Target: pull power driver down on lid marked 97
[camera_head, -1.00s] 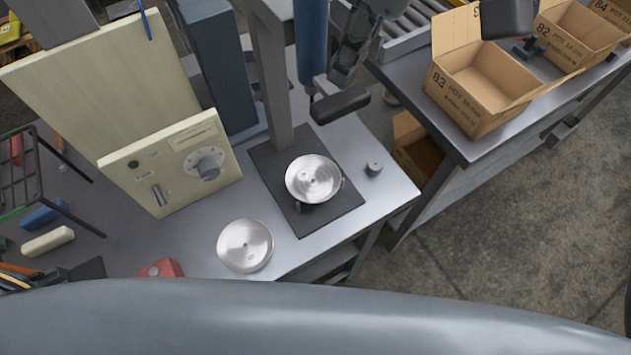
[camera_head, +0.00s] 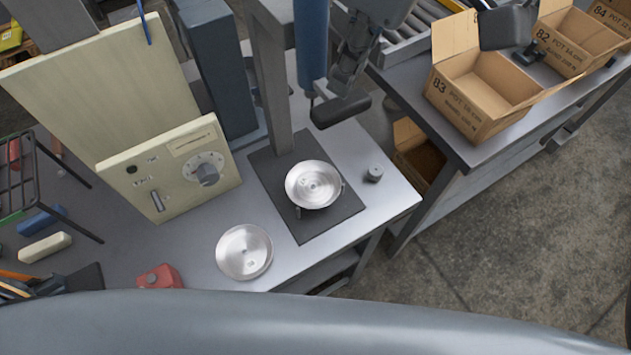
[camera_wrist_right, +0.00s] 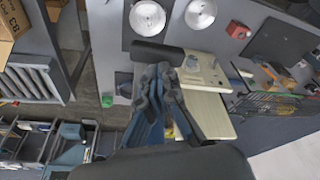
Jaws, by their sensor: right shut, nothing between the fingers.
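A shiny metal lid (camera_head: 317,184) sits on a pan on the dark mat; I cannot read a number on it. A second round metal piece (camera_head: 244,252) lies on the bare table nearer me. The power driver, a blue cylinder (camera_head: 312,40), hangs beside the grey post above the mat. My right gripper (camera_head: 336,94) is shut beside the driver's lower end, with a black bar (camera_head: 340,109) at its fingertips. The bar also shows in the right wrist view (camera_wrist_right: 157,52). I cannot tell whether they touch. My left gripper is not in view.
A beige panel with a dial (camera_head: 207,172) stands left of the mat. A small grey knob (camera_head: 373,174) is right of it. A red block (camera_head: 160,277) lies at the front. Open cardboard boxes, one marked 83 (camera_head: 478,92), stand on the right bench.

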